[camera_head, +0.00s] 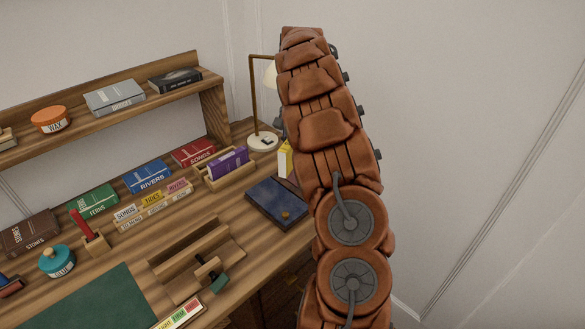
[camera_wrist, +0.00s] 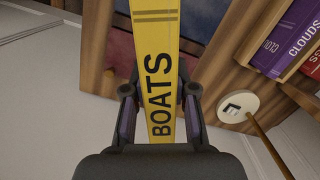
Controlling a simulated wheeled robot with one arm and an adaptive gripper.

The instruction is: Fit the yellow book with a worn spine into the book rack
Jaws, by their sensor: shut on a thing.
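The yellow book (camera_wrist: 155,50) has BOATS in dark letters and dark bands on its spine. My gripper (camera_wrist: 160,90) is shut on it, one finger on each side of the spine. In the head view only a small part of the yellow book (camera_head: 284,160) shows beside my arm, which hides my gripper there. The wooden book rack (camera_head: 233,179) stands on the desk to the left of the yellow book. A purple book (camera_head: 227,161) stands in it; this book, marked CLOUDS, also shows at the right of the wrist view (camera_wrist: 290,35).
A dark blue flat object (camera_head: 277,203) lies right of the rack. A lamp with a white base (camera_head: 263,142) stands behind. Red (camera_head: 194,152), blue (camera_head: 148,176) and green (camera_head: 93,201) books lie left. A low card holder (camera_head: 155,207) and a wooden stand (camera_head: 196,256) are nearer.

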